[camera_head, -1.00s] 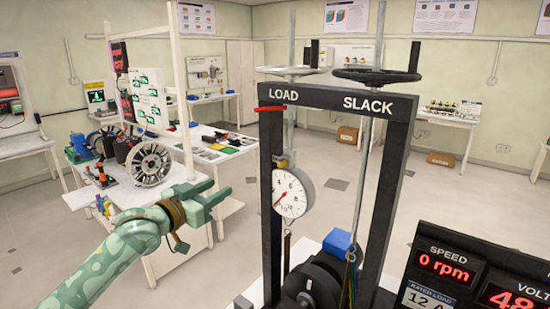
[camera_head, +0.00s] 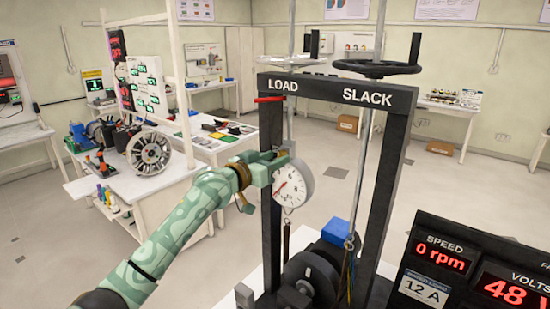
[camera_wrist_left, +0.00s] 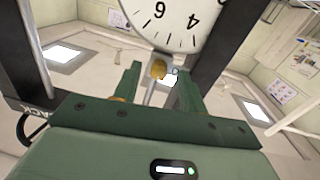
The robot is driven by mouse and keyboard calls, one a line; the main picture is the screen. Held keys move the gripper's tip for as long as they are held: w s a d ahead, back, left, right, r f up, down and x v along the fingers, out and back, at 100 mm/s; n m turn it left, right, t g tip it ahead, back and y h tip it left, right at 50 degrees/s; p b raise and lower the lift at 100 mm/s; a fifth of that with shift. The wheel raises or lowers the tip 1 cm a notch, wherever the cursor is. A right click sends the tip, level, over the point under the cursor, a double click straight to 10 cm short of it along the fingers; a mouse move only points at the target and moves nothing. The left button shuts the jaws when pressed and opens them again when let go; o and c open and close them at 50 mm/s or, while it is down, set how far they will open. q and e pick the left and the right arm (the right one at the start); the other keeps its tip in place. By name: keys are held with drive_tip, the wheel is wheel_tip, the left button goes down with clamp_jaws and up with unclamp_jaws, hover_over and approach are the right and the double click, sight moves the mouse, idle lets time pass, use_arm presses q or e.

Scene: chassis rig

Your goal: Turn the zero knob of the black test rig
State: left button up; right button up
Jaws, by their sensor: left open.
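The black test rig (camera_head: 265,215) is a dark frame marked LOAD and SLACK. A round white dial (camera_head: 294,184) with a red pointer hangs inside it. The brass zero knob (camera_wrist_left: 158,69) shows at the dial's edge in the wrist view; in the head view my fingers mostly hide it. My left gripper (camera_head: 274,164), pale green, reaches to the top left of the dial, in front of the left post. In the wrist view its fingers (camera_wrist_left: 158,80) stand apart, with the knob between their tips. I cannot tell whether they touch it. My right gripper is out of view.
A spring (camera_head: 286,240) hangs below the dial, above dark wheels (camera_head: 311,275). A display panel (camera_head: 470,265) reading 0 rpm stands at the right. A white bench (camera_head: 165,185) with parts is at the left.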

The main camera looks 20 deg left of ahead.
use_arm(q)
drive_tip(key=shift+w+d, duration=0.2)
drive_tip(key=shift+w, duration=0.2)
clamp_jaws()
drive_tip(key=shift+r+n+p, duration=0.1)
drive_tip(key=shift+n+p, duration=0.4)
drive_tip(key=shift+p, duration=0.3)
unclamp_jaws()
drive_tip(key=shift+s+a, duration=0.1)
drive_tip(key=shift+s, duration=0.05)
